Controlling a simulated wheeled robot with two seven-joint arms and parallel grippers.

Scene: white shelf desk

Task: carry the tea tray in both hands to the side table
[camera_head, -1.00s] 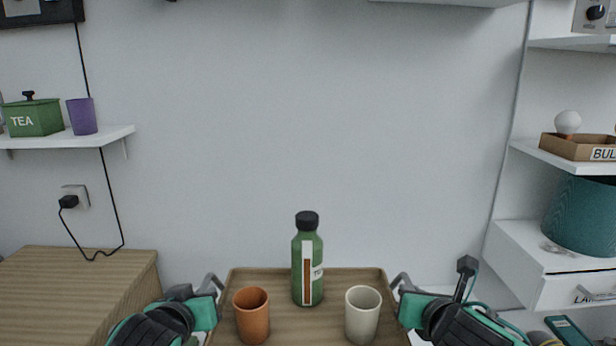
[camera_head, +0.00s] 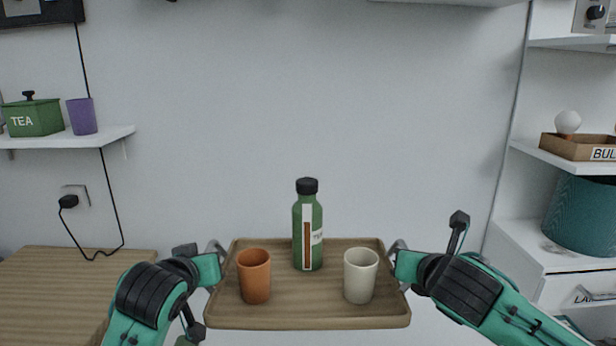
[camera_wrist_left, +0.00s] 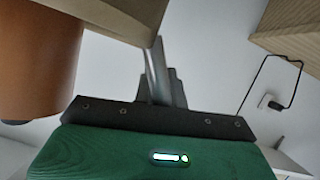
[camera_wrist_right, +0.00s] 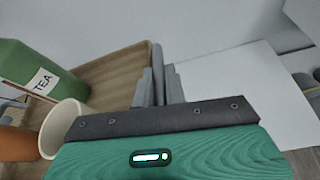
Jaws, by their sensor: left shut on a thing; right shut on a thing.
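The brown wooden tea tray (camera_head: 305,321) is held up in front of me and looks about level in the head view. On it stand an orange cup (camera_head: 254,277) at left, a green bottle (camera_head: 307,236) with a black cap at the back middle, and a cream cup (camera_head: 360,276) at right, all upright. My left gripper (camera_head: 217,258) is shut on the tray's left side. My right gripper (camera_head: 396,257) is shut on its right side. The wooden side table (camera_head: 75,275) is at the lower left. In the right wrist view the bottle (camera_wrist_right: 32,72) bears a TEA label.
A wall shelf (camera_head: 75,137) with a green tea box (camera_head: 33,117) and purple cup (camera_head: 82,116) hangs above the side table. A plug with a cord (camera_head: 68,201) is on the wall. White shelves (camera_head: 515,255) with a teal pot (camera_head: 585,215) stand at right.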

